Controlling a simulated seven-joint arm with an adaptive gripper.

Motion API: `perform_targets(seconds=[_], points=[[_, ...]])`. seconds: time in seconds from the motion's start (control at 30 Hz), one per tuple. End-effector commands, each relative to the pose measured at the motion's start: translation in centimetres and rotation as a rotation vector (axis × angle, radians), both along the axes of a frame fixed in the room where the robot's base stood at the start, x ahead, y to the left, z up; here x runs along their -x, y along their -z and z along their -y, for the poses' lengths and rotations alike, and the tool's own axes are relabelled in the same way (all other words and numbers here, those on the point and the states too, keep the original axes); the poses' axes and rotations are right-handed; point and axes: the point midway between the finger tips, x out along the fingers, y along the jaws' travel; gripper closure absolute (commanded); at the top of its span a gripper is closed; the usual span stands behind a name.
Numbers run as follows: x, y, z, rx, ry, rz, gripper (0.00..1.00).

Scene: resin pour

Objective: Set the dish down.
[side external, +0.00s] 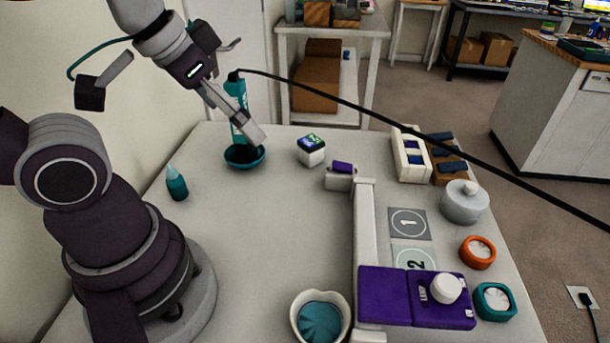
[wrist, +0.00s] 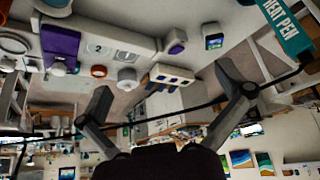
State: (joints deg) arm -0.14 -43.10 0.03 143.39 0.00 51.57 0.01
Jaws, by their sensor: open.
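A white heart-shaped dish (side external: 342,304) with teal contents sits on the table at the front in the side view, cut by the lower edge. A small round teal dish (side external: 244,158) lies at the back left, below my gripper. A teal heat pen (side external: 238,112) stands upright over it; the pen also shows in the wrist view (wrist: 287,30). Which dish the task names I cannot tell. My gripper (side external: 248,90) is beside the heat pen, above the table. In the wrist view my gripper (wrist: 170,95) has its fingers spread, with nothing held between them.
A purple unit (side external: 385,290) with a white knob, a rail (side external: 366,230) and pads numbered 1 (side external: 408,223) and 2 (side external: 415,260) occupy the right. A teal bottle (side external: 176,184) stands at left. A black cable (side external: 400,126) crosses above the table. The table's middle is clear.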

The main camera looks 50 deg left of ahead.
Motion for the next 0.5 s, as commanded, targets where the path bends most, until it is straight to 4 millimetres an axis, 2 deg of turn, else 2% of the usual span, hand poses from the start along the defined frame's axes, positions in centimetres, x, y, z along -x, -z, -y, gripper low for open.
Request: perform_targets(seconds=[0.17,0.27,0.37,0.5], points=[[0.0,0.0,0.0,0.001,0.0,-0.002,0.0],[-0.2,0.8,0.0,0.023,-0.033,-0.054,0.0],[-0.7,3.1,0.0,0.105,-0.138,-0.202,0.0],[-0.8,7.6,0.3,0.303,-0.354,-0.462,0.0]])
